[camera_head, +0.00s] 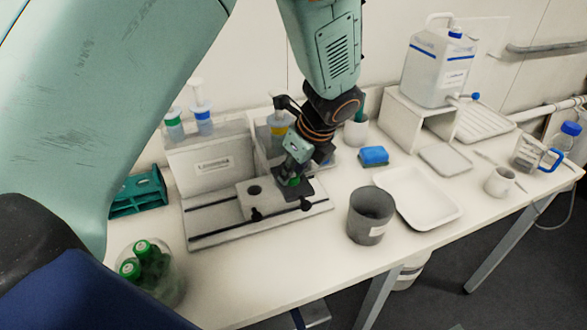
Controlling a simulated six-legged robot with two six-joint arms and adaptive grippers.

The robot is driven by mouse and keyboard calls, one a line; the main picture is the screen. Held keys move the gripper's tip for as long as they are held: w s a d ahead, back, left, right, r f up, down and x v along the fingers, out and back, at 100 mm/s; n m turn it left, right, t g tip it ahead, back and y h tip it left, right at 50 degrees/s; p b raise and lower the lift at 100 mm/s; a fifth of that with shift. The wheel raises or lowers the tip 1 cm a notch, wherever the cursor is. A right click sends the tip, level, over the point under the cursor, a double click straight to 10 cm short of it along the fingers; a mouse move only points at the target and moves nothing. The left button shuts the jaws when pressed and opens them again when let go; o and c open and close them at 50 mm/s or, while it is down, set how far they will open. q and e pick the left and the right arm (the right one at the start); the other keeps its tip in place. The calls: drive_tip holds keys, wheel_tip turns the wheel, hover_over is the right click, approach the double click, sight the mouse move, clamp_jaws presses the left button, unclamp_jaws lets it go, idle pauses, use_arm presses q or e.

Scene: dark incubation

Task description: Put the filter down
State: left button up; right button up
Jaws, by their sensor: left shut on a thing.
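My left gripper (294,178) reaches down at the middle of the bench, over the right part of a pale block with a round hole (254,191). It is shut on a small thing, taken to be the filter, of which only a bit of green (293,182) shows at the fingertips. The fingers and a dark flat part hide the rest, so I cannot tell whether it touches the block. The block stands on a pale base plate (215,226) with dark knobs at its front. My right gripper is not in view.
A grey beaker (370,214) and a white tray (445,207) stand right of the block, with a blue sponge (374,156) behind. Green-capped bottles (152,268) stand front left. Syringes (201,112) stand upright behind a labelled panel (212,164). The bench front middle is clear.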

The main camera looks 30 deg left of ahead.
use_arm(q)
drive_tip(key=shift+f, duration=0.15)
drive_tip(key=o, duration=0.7)
drive_tip(key=shift+w+f, duration=0.1)
